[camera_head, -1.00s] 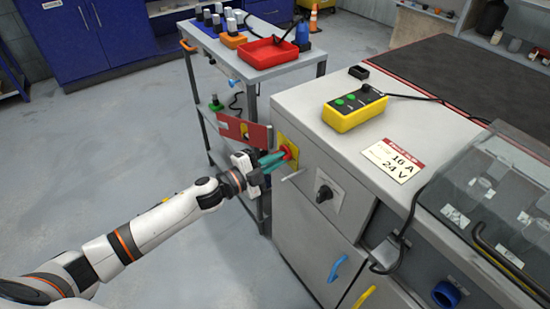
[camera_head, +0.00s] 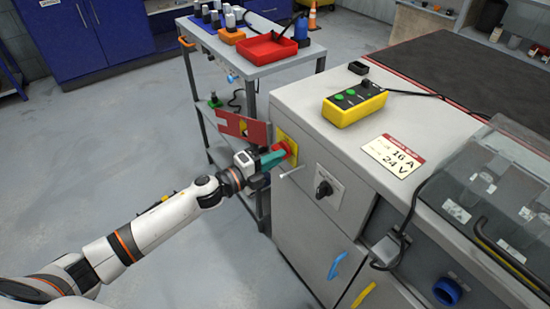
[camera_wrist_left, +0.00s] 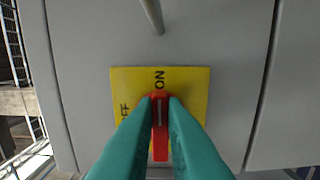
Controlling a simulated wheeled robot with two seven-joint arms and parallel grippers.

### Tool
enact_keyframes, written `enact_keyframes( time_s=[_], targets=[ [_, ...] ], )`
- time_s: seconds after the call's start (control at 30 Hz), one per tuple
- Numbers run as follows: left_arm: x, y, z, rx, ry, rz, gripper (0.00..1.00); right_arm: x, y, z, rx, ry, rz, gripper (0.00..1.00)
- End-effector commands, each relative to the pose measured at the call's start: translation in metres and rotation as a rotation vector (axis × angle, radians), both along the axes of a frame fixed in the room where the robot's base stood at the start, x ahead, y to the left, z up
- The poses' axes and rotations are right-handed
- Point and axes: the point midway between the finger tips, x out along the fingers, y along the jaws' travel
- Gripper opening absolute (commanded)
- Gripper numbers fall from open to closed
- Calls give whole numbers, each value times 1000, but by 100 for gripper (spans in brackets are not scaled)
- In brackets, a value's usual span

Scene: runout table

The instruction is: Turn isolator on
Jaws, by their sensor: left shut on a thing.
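The isolator is a red handle (camera_wrist_left: 160,147) on a square yellow plate (camera_wrist_left: 190,82) on the grey cabinet's side. In the head view the plate (camera_head: 282,137) shows beside the cabinet's left corner. In the left wrist view the handle lies along the line to the ON mark at the plate's top edge; the OFF mark is at its left edge. My left gripper (camera_head: 276,156) is shut on the handle, its green fingers (camera_wrist_left: 160,110) on either side of it. The fingers hide part of the handle and plate. My right gripper is not in view.
A thin grey rod (camera_head: 292,172) sticks out close to the isolator. A black rotary knob (camera_head: 324,189) sits to its right. A red panel (camera_head: 241,128) stands just behind my gripper, near a trolley (camera_head: 268,62). A yellow button box (camera_head: 354,104) lies on the cabinet top.

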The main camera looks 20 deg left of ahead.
Motion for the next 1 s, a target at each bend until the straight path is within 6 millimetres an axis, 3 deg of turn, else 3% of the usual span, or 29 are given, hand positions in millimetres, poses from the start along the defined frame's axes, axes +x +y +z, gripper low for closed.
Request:
enact_keyframes(
  time_s=[0.27, 0.3, 0.4, 0.77, 1.0],
  targets=[
    [-1, 0, -2, 0, 4, -1, 0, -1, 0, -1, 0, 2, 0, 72],
    [-1, -1, -2, -1, 4, -2, 17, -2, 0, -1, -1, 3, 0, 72],
    [-1, 0, -2, -1, 3, -1, 33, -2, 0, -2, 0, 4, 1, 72],
    [-4, 3, -2, -1, 3, 0, 33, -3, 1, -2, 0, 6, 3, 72],
    [-38, 29, -3, 1, 7, -1, 33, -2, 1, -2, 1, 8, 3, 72]
  ],
)
